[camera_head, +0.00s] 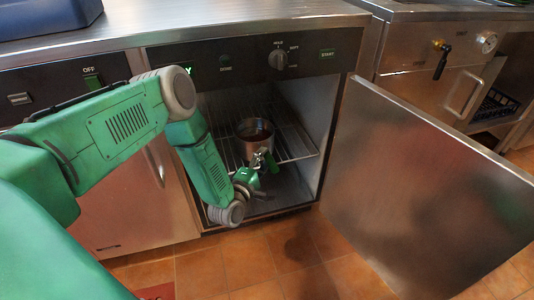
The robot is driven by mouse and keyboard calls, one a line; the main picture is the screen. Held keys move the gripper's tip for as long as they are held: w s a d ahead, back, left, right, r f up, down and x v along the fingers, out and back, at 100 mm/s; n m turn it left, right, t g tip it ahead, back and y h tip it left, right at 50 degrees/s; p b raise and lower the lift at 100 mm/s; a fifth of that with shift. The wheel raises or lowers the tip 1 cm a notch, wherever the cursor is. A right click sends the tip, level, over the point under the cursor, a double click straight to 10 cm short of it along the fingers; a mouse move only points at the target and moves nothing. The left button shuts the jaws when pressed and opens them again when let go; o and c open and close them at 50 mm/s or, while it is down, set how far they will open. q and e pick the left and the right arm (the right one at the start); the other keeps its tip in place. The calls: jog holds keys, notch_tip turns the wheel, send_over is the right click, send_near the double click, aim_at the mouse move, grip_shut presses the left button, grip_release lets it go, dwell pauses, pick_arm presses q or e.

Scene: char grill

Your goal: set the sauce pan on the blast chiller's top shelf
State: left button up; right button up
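The blast chiller (265,62) stands open, with its steel door (430,200) swung out to the right. Its wire top shelf (292,140) shows inside. The sauce pan (256,143), a small steel pot with dark brown contents, is upright inside the chiller at about shelf level. I cannot tell whether its base rests on the wires. My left gripper (262,164) is inside the opening, just in front of the pan and at its near side, where a handle would be. The fingers are small and partly hidden, so their grip is unclear. My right gripper is out of view.
A control panel with a knob (278,60) runs above the opening. A blue container (45,14) sits on the steel counter (190,18) at upper left. The open door blocks the right side. Tiled floor (240,262) lies clear in front.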

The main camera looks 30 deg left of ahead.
pick_arm(q)
jog(key=s+d+p, duration=0.1)
jog(key=s+p, duration=0.2)
jog(key=s, duration=0.7)
jog(key=s+d+f+m+g+h, duration=0.2)
jog(key=s+d+f+m+g, duration=0.15)
jog(key=d+m, duration=0.2)
jog(key=s+d+f+m+g+h, duration=0.2)
jog(key=s+d+m+g, duration=0.15)
jog(key=d+m, duration=0.2)
jog(key=s+a+r+m+g+y, duration=0.1)
jog(key=s+a+m+g, duration=0.1)
jog(key=s+m+g, duration=0.3)
jog(key=s+a+r+m+g+y, duration=0.1)
jog(key=s+m+g, duration=0.4)
jog(key=s, duration=0.9)
jog(key=shift+s+a+r+g, duration=0.3)
jog(key=shift+a+r+g, duration=0.1)
jog(key=shift+a+r, duration=0.05)
